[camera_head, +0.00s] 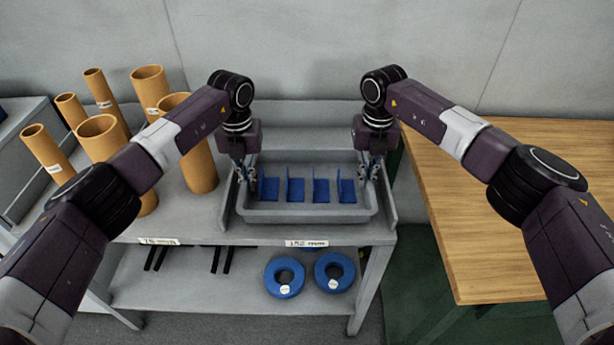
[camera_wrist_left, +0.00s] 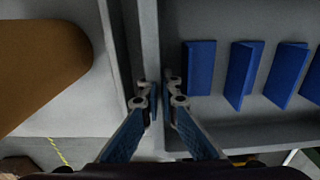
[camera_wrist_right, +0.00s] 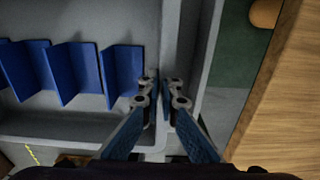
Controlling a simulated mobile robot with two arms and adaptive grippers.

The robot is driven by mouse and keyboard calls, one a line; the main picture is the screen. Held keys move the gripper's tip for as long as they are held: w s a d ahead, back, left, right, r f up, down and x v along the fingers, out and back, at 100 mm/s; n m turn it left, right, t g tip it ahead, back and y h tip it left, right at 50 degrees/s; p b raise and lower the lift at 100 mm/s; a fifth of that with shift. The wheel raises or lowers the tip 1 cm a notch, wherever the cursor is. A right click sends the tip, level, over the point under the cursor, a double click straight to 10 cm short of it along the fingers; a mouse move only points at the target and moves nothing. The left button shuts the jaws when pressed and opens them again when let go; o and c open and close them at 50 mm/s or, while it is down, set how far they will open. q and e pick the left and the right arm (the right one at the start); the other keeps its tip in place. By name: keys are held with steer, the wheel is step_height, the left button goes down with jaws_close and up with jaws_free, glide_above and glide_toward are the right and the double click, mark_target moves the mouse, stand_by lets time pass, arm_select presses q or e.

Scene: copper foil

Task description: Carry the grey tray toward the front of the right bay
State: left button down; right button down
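The grey tray (camera_head: 310,213) is in the right bay of the grey rack's top shelf, between two low dividers. It looks level and holds a row of upright blue angled pieces (camera_head: 321,190). My left gripper (camera_head: 246,180) is at the tray's left side wall; in the left wrist view its fingertips (camera_wrist_left: 161,86) close on either side of the wall rim. My right gripper (camera_head: 370,176) is at the right side wall, its fingertips (camera_wrist_right: 162,82) close together on that rim. I cannot tell whether the tray touches the shelf.
Several brown tubes (camera_head: 97,140) stand in the left bay beside the left divider (camera_head: 229,198). The right divider (camera_head: 391,190) stands close to the tray. A wooden table (camera_head: 500,230) is at the right. A shelf strip in front of the tray is bare.

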arm_select(q)
steer(key=shift+f+b, duration=0.45)
steer(key=shift+f, duration=0.15)
arm_select(e)
steer(key=shift+f, duration=0.6)
arm_select(q)
steer(key=c, duration=2.2)
jaws_free()
arm_select(e)
steer(key=c, duration=2.2)
jaws_free()
steer(key=shift+r, duration=0.1)
arm_select(q)
steer(key=shift+o, duration=0.2)
arm_select(e)
steer(key=shift+o, duration=0.2)
arm_select(q)
steer(key=shift+r, duration=0.1)
step_height(320, 180, up, 12)
steer(key=shift+f, duration=0.25)
steer(key=shift+r, duration=0.2)
arm_select(e)
steer(key=shift+r, duration=0.2)
step_height(320, 180, up, 12)
steer(key=shift+f, duration=0.2)
